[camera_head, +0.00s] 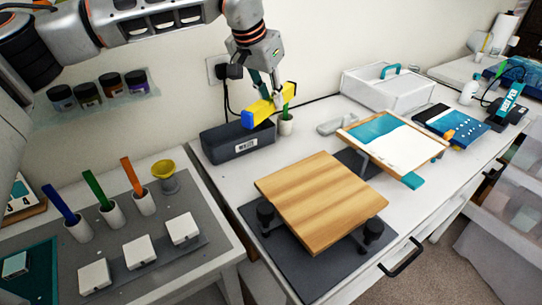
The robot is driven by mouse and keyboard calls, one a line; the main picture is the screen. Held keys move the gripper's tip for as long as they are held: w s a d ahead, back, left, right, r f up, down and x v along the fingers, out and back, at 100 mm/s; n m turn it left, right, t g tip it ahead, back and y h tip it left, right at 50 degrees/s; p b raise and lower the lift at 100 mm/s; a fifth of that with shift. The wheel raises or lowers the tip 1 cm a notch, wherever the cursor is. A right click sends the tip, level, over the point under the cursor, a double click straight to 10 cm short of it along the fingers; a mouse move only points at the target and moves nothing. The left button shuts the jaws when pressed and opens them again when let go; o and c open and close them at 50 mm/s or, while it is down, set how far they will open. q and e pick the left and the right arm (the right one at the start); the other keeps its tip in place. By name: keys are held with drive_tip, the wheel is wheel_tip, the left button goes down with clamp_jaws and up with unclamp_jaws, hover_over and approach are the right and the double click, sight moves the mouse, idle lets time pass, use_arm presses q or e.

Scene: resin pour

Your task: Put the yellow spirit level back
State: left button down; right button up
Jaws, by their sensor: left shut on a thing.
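My left gripper (273,92) comes down from the top of the view and is shut on the yellow spirit level (258,112). The level is a yellow bar with a blue near end. It is held roughly level above the back of the white table, over the right end of a dark grey box (238,140) with a white label. I cannot tell how large the gap above the box is. The gripper fingers hide part of the level's middle. My right gripper is not in view.
A white cup (286,126) with a green stick stands close beside the box. A wooden board (320,200) rests on black supports in front. A framed teal-and-white panel (393,142) and a clear case (388,90) lie to the right. A side table (205,262) holds cups and white blocks.

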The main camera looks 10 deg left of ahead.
use_arm(q)
wheel_tip(320, 180, down, 16)
drive_tip(key=shift+w+f+b, duration=0.1)
drive_tip(key=shift+f+b, duration=0.1)
drive_tip(key=shift+b, duration=0.15)
drive_tip(key=shift+f, duration=0.1)
drive_tip(key=shift+f, duration=0.1)
drive_tip(key=c, duration=1.8)
unclamp_jaws()
drive_tip(key=shift+c, duration=0.2)
drive_tip(key=v, duration=1.2)
